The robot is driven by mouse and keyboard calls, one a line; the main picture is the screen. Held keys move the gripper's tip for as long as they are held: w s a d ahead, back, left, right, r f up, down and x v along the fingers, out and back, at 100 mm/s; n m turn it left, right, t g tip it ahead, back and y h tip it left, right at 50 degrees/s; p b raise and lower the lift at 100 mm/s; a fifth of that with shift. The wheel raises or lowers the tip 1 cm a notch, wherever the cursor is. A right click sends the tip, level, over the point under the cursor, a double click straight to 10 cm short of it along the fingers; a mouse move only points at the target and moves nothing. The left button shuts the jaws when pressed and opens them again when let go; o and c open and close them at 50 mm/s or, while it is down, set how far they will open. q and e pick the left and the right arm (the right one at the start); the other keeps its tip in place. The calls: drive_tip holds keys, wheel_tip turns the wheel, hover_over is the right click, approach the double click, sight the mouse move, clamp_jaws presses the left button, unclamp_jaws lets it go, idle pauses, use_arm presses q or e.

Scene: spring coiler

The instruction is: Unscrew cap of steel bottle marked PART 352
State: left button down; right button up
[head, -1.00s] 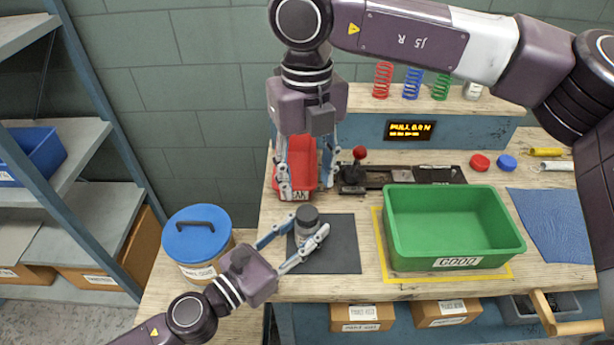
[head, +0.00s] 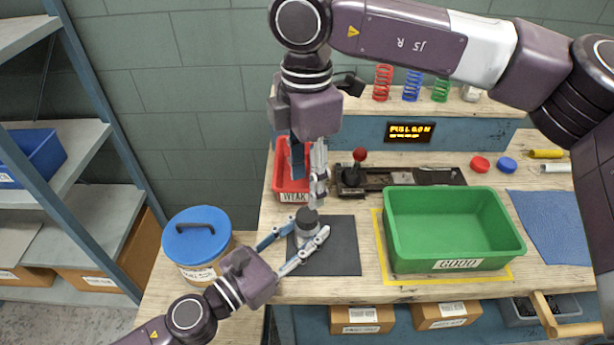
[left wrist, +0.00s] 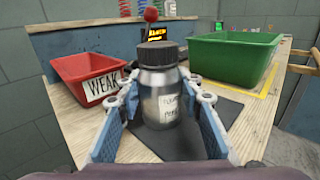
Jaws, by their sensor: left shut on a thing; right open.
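The steel bottle (left wrist: 168,108) stands upright with a dark ribbed cap (left wrist: 161,54) on its top. Its pale label faces the left wrist camera, but the writing is too small to read surely. In the head view the bottle (head: 303,233) stands on a dark mat, its cap (head: 307,216) upward. My left gripper (head: 304,244) is shut on the bottle's body, one finger on each side. My right gripper (head: 318,200) is open, pointing down just above the cap, its fingers seen nearly edge-on. I cannot tell whether they touch the cap.
A red WEAK bin (head: 292,188) stands behind the bottle. A green GOOD bin (head: 450,262) stands to the right. A lever device with a red knob (head: 360,155) is behind. The dark mat (head: 343,258) is bare right of the bottle. A blue-lidded tub (head: 197,235) stands left.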

sight(307, 215)
drive_tip(key=shift+f+m, duration=0.3)
wheel_tip(307, 215, down, 7)
drive_tip(key=shift+f, duration=0.2)
drive_tip(key=shift+c, duration=0.4)
